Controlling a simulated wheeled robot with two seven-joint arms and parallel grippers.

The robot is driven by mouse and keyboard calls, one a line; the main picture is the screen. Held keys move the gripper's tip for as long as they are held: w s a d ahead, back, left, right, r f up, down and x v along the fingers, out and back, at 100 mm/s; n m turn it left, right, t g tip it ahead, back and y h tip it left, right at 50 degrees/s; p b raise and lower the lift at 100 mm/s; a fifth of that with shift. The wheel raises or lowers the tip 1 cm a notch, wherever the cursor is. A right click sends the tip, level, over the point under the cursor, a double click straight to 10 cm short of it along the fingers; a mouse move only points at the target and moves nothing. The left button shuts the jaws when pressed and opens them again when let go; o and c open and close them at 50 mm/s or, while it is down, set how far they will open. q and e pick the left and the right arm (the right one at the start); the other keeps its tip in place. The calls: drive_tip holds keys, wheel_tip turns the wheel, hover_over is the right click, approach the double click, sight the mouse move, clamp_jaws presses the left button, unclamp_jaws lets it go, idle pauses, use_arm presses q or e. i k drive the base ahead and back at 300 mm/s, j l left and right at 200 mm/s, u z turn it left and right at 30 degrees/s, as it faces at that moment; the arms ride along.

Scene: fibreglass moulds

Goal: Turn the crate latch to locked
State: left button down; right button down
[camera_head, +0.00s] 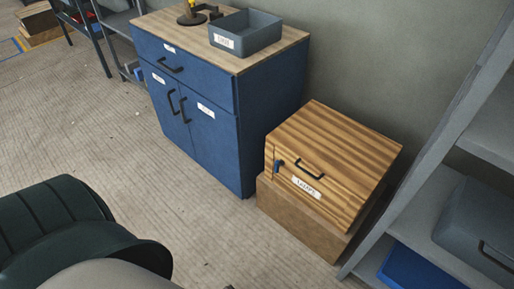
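The wooden crate (335,145) with striped boards stands right of the blue cabinet, on top of a plain brown box. Its front has a black handle (310,169) and a white label (306,187), whose text is too small to read. A small blue latch (278,167) sits at the left edge of the crate's front, roughly upright in the picture. I cannot tell from its look whether it is locked. Neither of my grippers can be made out in the head view.
The blue cabinet (215,127) carries a grey labelled bin (245,36). The brown box (294,222) is under the crate. A grey shelf (425,150) stands close on the right. Dark green rounded shapes fill the lower left. Floor (195,215) before the cabinet is clear.

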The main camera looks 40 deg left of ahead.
sight(278, 163)
drive_tip(key=u, duration=0.85)
